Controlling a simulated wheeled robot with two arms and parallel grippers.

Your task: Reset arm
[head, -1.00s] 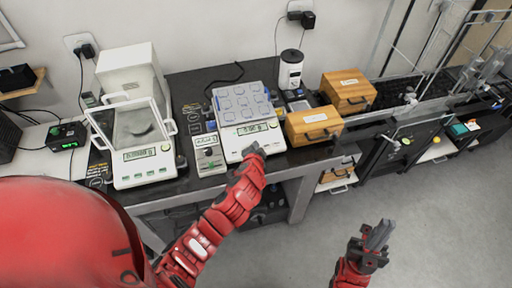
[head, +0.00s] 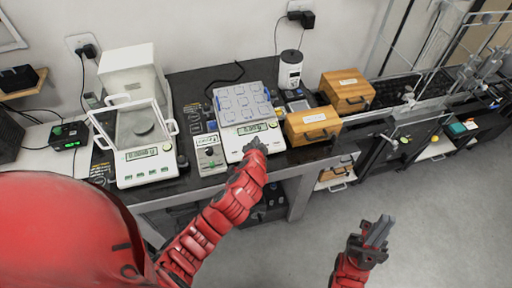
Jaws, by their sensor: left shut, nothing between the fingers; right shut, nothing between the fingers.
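My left gripper (head: 256,146) is shut and empty. It is at the front edge of the scale with the square pan (head: 240,103), close to its front panel; I cannot tell whether it touches. My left arm reaches up to it from the lower left. My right gripper (head: 380,230) is shut and empty, pointing up over the open floor at the lower right, away from the tables.
A balance with a glass shield (head: 147,165) stands left on the black table, with a small device (head: 209,153) between the two scales. Wooden boxes (head: 313,125) and a white canister (head: 290,68) stand right of the scale. The grey floor (head: 450,220) is clear.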

